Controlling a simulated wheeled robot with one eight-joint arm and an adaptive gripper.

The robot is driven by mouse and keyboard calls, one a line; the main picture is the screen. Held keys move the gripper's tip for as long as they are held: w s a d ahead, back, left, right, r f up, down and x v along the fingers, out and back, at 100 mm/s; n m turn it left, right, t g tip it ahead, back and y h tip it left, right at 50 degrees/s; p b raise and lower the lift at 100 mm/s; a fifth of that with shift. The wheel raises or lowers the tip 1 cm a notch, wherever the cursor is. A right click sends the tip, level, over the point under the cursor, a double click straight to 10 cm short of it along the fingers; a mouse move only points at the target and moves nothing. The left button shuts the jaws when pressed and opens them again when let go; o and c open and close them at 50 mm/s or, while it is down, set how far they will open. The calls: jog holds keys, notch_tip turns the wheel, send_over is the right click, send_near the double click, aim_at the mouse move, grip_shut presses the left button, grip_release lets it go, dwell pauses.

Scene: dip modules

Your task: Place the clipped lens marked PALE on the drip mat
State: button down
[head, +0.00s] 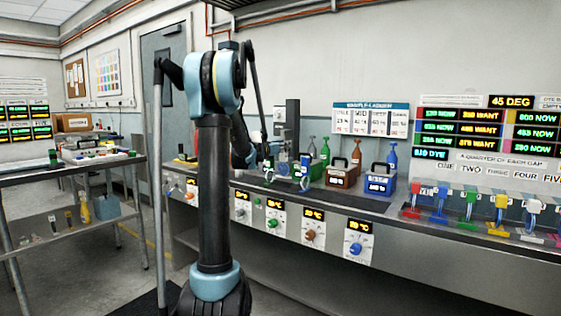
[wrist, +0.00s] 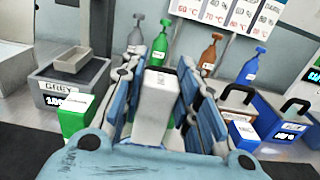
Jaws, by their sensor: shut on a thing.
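My gripper (wrist: 160,75) is shut on a pale grey-white block (wrist: 153,110), with one blue finger on each side of it. The block has a small label on its top that is too small to read, so I cannot confirm the PALE mark. In the head view my gripper (head: 286,171) is over the back counter, small and partly mixed with the things around it. A dark mat-like surface (wrist: 28,150) lies at the lower left of the wrist view; I cannot tell whether it is the drip mat.
A grey tub marked GREY (wrist: 58,72) stands left of my gripper. A blue tub (head: 376,186) and brown tub (head: 342,174) are to the right. Several bottles, including a green one (wrist: 160,42), stand behind.

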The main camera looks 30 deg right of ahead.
aim_at(282, 155)
jog(key=shift+s+d+f, duration=0.1)
jog(key=shift+f, duration=2.15)
jog(key=c, duration=1.2)
grip_release()
jog(key=shift+f, duration=0.1)
